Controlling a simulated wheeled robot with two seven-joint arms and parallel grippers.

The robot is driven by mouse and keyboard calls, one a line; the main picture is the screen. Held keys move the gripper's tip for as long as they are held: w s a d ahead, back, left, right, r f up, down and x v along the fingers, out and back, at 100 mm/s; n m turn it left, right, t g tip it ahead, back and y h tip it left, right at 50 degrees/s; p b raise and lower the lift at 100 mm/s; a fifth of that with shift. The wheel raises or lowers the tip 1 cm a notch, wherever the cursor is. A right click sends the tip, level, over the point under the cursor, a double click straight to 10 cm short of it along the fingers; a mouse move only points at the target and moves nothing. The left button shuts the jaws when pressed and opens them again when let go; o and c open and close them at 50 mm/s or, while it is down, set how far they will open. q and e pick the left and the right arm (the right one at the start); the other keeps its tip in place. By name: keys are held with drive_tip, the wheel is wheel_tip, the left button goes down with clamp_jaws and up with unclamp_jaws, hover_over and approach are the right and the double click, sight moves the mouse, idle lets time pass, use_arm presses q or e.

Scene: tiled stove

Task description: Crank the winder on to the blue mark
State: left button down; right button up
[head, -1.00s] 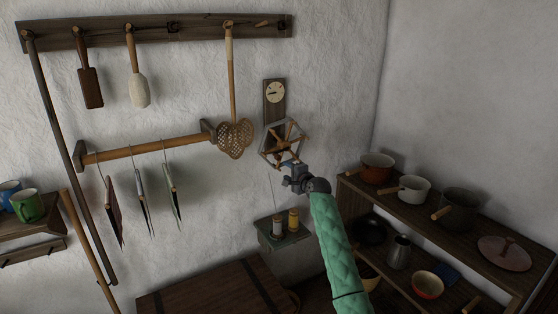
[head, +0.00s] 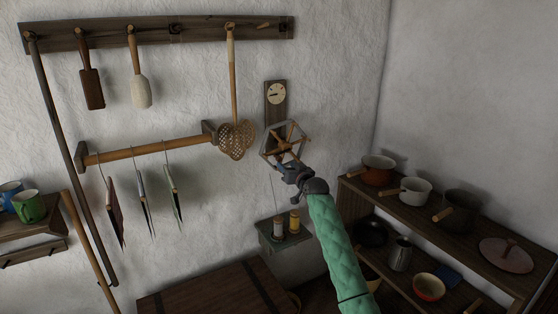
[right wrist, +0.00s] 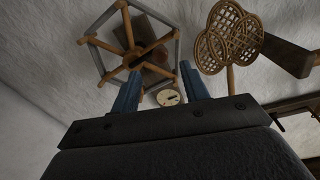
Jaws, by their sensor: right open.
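The winder (head: 284,142) is a six-sided wheel with a grey rim and wooden spokes, mounted on the white wall. Above it is a round pale dial (head: 276,94) on a dark board; I cannot make out a blue mark on it. My right gripper (head: 280,168) is at the lower edge of the winder and covers part of it. In the right wrist view, its blue fingers (right wrist: 160,78) are apart with nothing held between them. The winder (right wrist: 130,50) shows there beyond and left of the fingers, and the dial (right wrist: 168,97) appears between them. My left gripper is not in view.
A small wall shelf (head: 285,240) with two spools is below the winder. A woven beater (head: 236,140) hangs close on its left. Dark shelves with pots (head: 378,170) stand at the right. A wooden chest (head: 215,290) is at the bottom.

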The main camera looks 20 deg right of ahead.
sight(280, 159)
drive_tip(key=shift+w+r, duration=0.1)
drive_tip(key=shift+w, duration=0.35)
drive_tip(key=w+p, duration=0.2)
drive_tip(key=w, duration=0.3)
drive_tip(key=shift+w+a+p, duration=0.1)
drive_tip(key=shift+a+p, duration=0.05)
drive_tip(key=shift+p, duration=0.2)
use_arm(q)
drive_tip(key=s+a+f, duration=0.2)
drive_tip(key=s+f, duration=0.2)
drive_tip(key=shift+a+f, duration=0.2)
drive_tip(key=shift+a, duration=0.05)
use_arm(e)
drive_tip(key=shift+w, duration=0.85)
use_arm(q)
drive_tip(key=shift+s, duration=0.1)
use_arm(e)
clamp_jaws()
